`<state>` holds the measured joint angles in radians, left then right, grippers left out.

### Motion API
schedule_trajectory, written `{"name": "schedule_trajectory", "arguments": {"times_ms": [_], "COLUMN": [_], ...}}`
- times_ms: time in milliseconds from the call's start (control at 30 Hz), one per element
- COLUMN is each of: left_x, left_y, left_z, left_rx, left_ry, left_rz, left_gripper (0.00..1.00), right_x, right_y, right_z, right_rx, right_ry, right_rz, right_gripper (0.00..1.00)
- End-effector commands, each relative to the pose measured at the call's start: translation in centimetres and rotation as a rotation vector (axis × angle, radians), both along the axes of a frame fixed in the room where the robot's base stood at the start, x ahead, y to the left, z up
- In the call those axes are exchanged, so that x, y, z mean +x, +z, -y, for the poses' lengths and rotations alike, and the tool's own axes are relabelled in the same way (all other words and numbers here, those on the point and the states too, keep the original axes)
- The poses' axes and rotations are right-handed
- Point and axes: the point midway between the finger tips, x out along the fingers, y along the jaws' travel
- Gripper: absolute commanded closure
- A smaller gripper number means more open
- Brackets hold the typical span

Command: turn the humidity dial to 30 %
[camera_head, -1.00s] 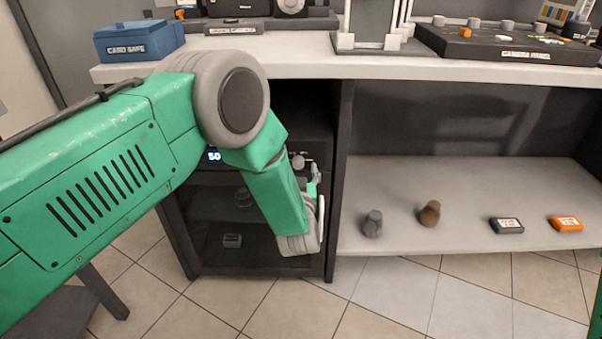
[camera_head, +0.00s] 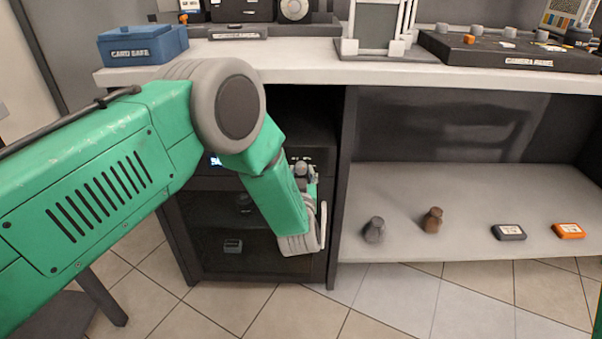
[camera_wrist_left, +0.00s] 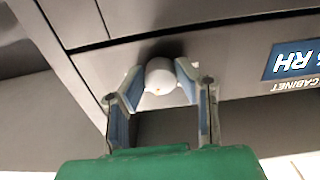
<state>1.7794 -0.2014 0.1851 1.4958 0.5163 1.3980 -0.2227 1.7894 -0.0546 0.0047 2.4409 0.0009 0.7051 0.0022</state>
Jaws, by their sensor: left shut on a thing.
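The humidity dial is a round light-grey knob (camera_wrist_left: 160,76) on the dark front of the dry cabinet (camera_wrist_left: 235,62). In the head view the knob (camera_head: 301,168) shows just above my left wrist. My left gripper (camera_wrist_left: 158,88) has its two fingers on either side of the knob and is shut on it. The cabinet's blue display (camera_wrist_left: 292,58) shows "RH" in the left wrist view, with its number cut off. In the head view the display (camera_head: 215,161) is mostly hidden behind my left arm and its number is not readable. My right gripper is not in view.
The cabinet stands under a white counter (camera_head: 300,52). Inside its glass door are a small grey box (camera_head: 232,246) and a dark object. The shelf (camera_head: 465,190) on the right holds two knob-like pieces and two small boxes. A blue card safe (camera_head: 142,46) stands above.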

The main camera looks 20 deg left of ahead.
Motion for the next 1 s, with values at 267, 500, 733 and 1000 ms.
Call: {"name": "schedule_trajectory", "arguments": {"times_ms": [267,500,733,1000], "left_x": [0.0,0.0,0.0,0.0], "left_y": [0.0,0.0,0.0,-0.1], "left_z": [0.0,0.0,0.0,0.0], "left_rx": [-0.16,-0.374,-0.584,-0.831], "left_ry": [0.0,0.001,0.002,0.004], "left_rz": [0.043,0.104,0.165,0.235], "left_gripper": [1.0,1.0,1.0,1.0], "right_x": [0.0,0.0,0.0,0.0], "right_y": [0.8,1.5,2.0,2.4], "right_z": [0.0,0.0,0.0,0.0], "right_rx": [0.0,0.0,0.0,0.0], "right_ry": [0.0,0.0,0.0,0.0], "right_rz": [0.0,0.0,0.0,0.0], "right_gripper": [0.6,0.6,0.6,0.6]}}
